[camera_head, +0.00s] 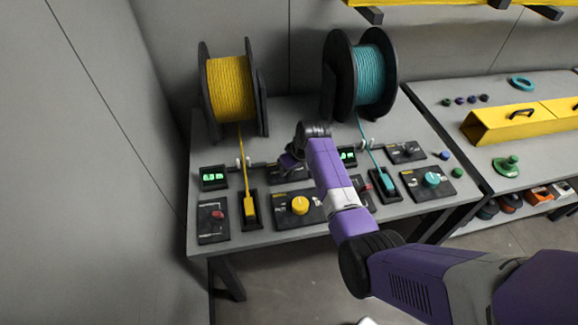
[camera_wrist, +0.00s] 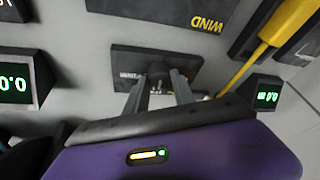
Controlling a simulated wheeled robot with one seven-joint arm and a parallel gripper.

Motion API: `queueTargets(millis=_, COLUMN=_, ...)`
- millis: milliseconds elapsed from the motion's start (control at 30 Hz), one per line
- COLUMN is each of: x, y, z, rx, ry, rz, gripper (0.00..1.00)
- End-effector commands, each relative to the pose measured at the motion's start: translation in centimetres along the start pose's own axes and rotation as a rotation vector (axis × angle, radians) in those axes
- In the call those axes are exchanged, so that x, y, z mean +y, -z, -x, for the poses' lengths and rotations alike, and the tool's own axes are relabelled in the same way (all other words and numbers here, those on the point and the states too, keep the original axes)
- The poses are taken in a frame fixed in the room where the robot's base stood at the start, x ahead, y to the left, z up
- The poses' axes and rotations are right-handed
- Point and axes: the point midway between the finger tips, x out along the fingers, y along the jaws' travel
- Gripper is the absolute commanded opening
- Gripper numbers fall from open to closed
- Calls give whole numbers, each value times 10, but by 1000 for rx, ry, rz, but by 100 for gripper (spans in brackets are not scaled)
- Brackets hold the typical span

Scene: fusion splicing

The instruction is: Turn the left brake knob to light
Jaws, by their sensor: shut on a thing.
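The left brake knob (camera_wrist: 156,72) is a small dark knob on a black panel (camera_wrist: 125,62), seen upside down in the wrist view. My gripper (camera_wrist: 160,84) is shut on it, with one grey finger on each side. In the head view my gripper (camera_head: 288,164) is over the same panel (camera_head: 290,176), behind the yellow knob's panel, and hides the knob. The knob's pointer and most of the panel's lettering cannot be read.
A yellow-rope spool (camera_head: 229,88) and a teal-rope spool (camera_head: 370,75) stand at the back. A yellow knob (camera_head: 300,205), a teal knob (camera_head: 432,179), a red knob (camera_head: 217,214) and a green display (camera_head: 213,177) surround the work spot. Another black panel (camera_head: 405,151) lies right.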

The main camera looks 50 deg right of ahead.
Motion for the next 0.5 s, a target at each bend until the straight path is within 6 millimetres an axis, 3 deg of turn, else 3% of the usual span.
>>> queueTargets(millis=500, x=0, y=0, z=0, rx=2, ry=-26, rz=-63, gripper=0)
